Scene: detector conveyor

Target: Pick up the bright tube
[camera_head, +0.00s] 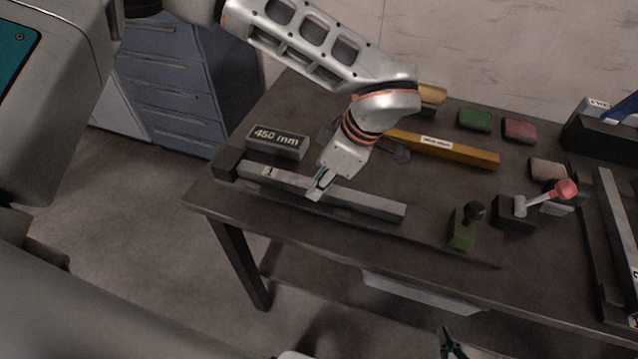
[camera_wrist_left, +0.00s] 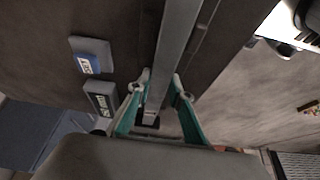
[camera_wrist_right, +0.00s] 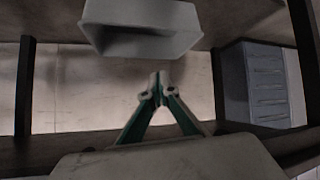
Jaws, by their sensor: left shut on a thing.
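The bright tube, a long light-grey square bar (camera_head: 370,205), lies along the front left of the dark table. In the left wrist view the bar (camera_wrist_left: 178,45) runs up between the fingers. My left gripper (camera_head: 318,190) reaches down from above and is shut on the bar near its middle; its green-lined fingers (camera_wrist_left: 160,92) sit on both sides of it. The bar's underside is hidden. My right gripper (camera_wrist_right: 158,82) is shut and empty below the table, its tips together; it shows dark at the bottom edge of the head view (camera_head: 450,345).
A "450 mm" block (camera_head: 278,141) stands behind the bar. A yellow bar (camera_head: 455,151) lies farther back. A grey bin (camera_wrist_right: 140,28) hangs under the table near my right gripper.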

